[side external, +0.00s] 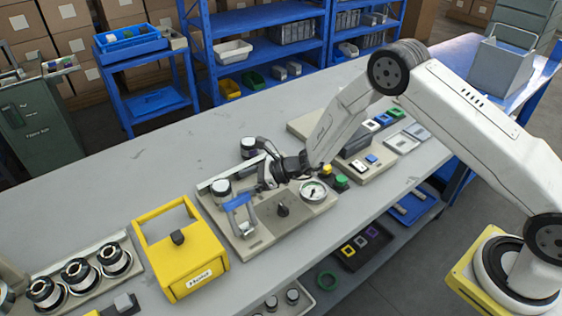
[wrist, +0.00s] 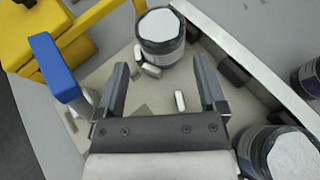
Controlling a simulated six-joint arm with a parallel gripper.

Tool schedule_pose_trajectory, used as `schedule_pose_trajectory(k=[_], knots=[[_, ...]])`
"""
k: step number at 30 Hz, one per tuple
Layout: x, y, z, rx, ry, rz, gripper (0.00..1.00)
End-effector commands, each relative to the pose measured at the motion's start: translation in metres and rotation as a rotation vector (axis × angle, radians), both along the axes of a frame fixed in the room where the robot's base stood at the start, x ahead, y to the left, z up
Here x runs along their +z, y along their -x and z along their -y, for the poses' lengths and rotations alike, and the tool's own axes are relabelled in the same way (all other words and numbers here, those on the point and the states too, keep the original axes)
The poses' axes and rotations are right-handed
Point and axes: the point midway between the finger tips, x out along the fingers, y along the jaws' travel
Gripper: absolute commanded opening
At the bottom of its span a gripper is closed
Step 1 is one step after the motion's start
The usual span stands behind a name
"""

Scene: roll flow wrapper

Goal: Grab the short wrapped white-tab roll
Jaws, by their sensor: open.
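My gripper (wrist: 159,72) is open and empty, its two dark fingers spread above the beige machine plate (wrist: 127,85). In the side view my gripper (side external: 256,176) is low over the same plate. The side view does not show the rolls clearly.
A dark jar-like cylinder with a white top (wrist: 160,35) stands just beyond the fingertips; another (wrist: 278,152) is at lower right. A blue-topped bracket (wrist: 54,68) is close on the left. A pale rail (wrist: 245,52) runs along the right. A yellow box (side external: 180,250) stands left of the plate.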

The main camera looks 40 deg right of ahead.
Motion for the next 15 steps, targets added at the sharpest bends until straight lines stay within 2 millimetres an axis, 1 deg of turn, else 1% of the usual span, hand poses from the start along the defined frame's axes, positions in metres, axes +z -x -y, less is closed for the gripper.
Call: schedule_pose_trajectory(k=[9,15], knots=[[-0.008,-0.011,-0.016,0.002,0.0,0.0,0.9],[-0.009,-0.013,-0.018,0.0,0.001,-0.001,0.9]])
